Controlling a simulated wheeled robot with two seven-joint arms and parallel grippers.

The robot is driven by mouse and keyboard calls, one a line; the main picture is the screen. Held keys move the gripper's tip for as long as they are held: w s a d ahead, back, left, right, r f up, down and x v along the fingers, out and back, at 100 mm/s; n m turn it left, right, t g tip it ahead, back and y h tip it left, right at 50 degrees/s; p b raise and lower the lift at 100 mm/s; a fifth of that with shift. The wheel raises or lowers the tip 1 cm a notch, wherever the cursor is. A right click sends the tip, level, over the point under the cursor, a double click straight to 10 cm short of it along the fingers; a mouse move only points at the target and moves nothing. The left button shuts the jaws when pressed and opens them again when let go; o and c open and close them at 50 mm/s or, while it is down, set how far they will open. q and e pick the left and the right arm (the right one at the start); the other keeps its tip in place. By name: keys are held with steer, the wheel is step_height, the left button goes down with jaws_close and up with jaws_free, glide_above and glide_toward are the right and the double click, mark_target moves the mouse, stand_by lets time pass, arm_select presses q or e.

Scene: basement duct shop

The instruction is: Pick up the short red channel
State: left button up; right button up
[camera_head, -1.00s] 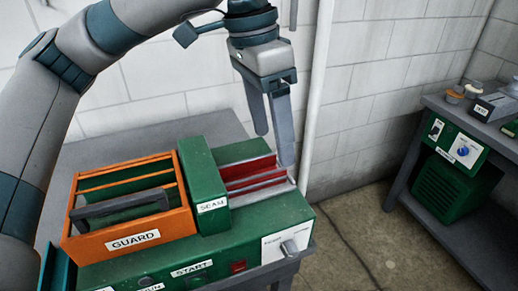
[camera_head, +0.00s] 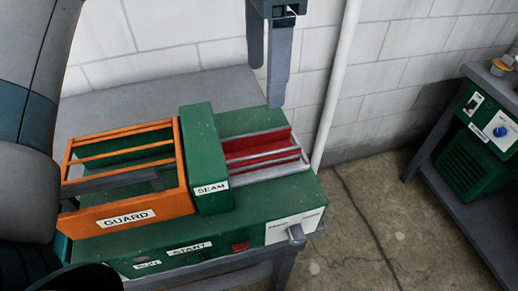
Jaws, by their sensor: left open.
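The short red channel (camera_head: 254,151) lies in the green machine (camera_head: 160,240), to the right of the block labelled SEAM (camera_head: 205,155). Grey metal rails (camera_head: 268,170) run along it, and its left end meets the SEAM block. I cannot tell whether it continues behind that block. My left gripper (camera_head: 266,92) hangs above and slightly behind the channel with its fingers pointing down. It is open and empty, with a gap between the fingers. My right gripper is not in view.
An orange frame labelled GUARD (camera_head: 125,218) with a dark handle covers the machine's left part. A lever (camera_head: 296,234) sticks out at the front right. A white pipe (camera_head: 336,85) stands behind. A second bench (camera_head: 465,215) is at the right, with open floor between.

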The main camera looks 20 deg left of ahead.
arm_select(q)
steer(key=p, duration=0.1)
glide_toward(259, 144)
steer(key=shift+s+d+f, duration=0.35)
steer(key=shift+s+f, duration=0.15)
steer(key=shift+s, duration=0.05)
steer(key=shift+s+d+f, duration=0.35)
steer(key=shift+s+f, duration=0.15)
steer(key=shift+s, duration=0.05)
steer(key=shift+f+p, duration=0.35)
steer(key=shift+s+a+f, duration=0.1)
steer(key=shift+a+f, duration=0.1)
steer(key=shift+f, duration=0.2)
step_height(259, 144, down, 4)
steer(key=shift+s+a+r+p, duration=0.1)
steer(key=shift+p, duration=0.4)
steer(key=c, duration=0.9)
steer(key=shift+c, duration=1.4)
steer(key=shift+r, duration=0.2)
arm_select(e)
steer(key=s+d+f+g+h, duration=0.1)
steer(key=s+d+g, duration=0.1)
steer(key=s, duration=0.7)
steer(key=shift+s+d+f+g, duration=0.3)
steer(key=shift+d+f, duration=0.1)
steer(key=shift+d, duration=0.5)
